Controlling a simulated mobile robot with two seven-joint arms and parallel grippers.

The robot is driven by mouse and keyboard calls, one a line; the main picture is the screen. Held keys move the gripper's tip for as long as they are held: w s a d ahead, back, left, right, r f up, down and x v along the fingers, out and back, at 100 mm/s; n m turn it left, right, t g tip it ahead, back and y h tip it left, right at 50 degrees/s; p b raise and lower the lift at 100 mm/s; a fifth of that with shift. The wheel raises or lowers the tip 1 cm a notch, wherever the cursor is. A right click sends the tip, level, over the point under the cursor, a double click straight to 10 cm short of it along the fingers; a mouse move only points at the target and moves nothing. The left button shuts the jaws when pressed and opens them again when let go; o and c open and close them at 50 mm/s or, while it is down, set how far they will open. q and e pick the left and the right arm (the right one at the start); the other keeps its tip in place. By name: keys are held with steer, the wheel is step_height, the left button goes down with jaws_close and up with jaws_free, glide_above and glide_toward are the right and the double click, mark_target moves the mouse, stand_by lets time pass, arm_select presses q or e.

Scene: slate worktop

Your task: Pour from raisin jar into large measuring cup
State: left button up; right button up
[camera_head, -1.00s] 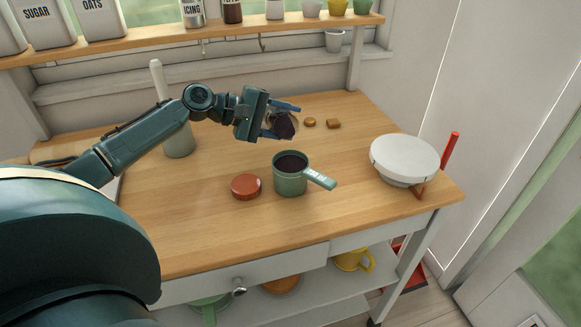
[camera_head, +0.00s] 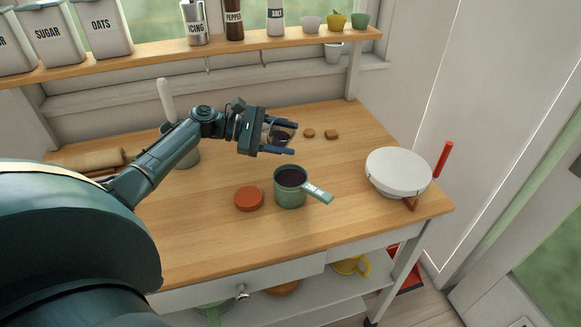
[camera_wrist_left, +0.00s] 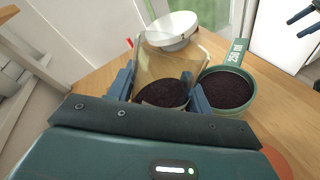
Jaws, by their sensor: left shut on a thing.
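My left gripper (camera_head: 285,140) is shut on the raisin jar (camera_head: 281,133), a clear container with dark raisins in it. It holds the jar above the worktop, behind the large measuring cup. In the left wrist view the jar (camera_wrist_left: 172,65) sits between the fingers, with dark raisins low inside. The large measuring cup (camera_head: 290,190) is green with a labelled handle pointing right, and stands upright. It holds dark raisins, which also show in the left wrist view (camera_wrist_left: 228,90). In that view my right gripper (camera_wrist_left: 303,27) appears at the upper right corner, fingers apart and empty.
A red-brown round lid (camera_head: 248,198) lies left of the cup. Two small brown pieces (camera_head: 331,134) lie behind. A white-handled crock (camera_head: 186,150) stands behind my left arm.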

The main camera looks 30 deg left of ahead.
arm_select(q)
steer(key=f+b, duration=0.2)
steer(key=w+a+f+n+b, duration=0.1)
steer(key=f+b, duration=0.1)
steer(key=f+n+h+b, duration=0.1)
steer(key=f, duration=0.1)
steer(key=shift+w+a+b, duration=0.2)
steer(key=shift+a+b, duration=0.05)
steer(key=shift+b, duration=0.15)
steer(key=shift+w+a+f+n+h+b, duration=0.15)
steer(key=shift+n+h+b, duration=0.15)
steer(key=shift+n, duration=0.1)
steer(key=shift+w+a+n+h+b, duration=0.25)
steer(key=shift+n+b, duration=0.15)
steer(key=shift+n, duration=0.15)
steer(key=shift+w+a+n+h+b, duration=0.15)
steer(key=shift+a+n+h+b, duration=0.1)
steer(key=shift+n+b, duration=0.25)
steer(key=shift+w+a+n, duration=0.1)
steer(key=shift+a+n, duration=0.05)
steer(key=shift+n, duration=0.3)
arm_select(e)
steer(key=a+f+y, duration=0.1)
steer(key=w+a+f+t, duration=0.1)
steer(key=a, duration=0.1)
steer(key=shift+f+n+y, duration=0.25)
steer(key=shift+n+y, duration=0.15)
steer(key=shift+w+d+r, duration=0.15)
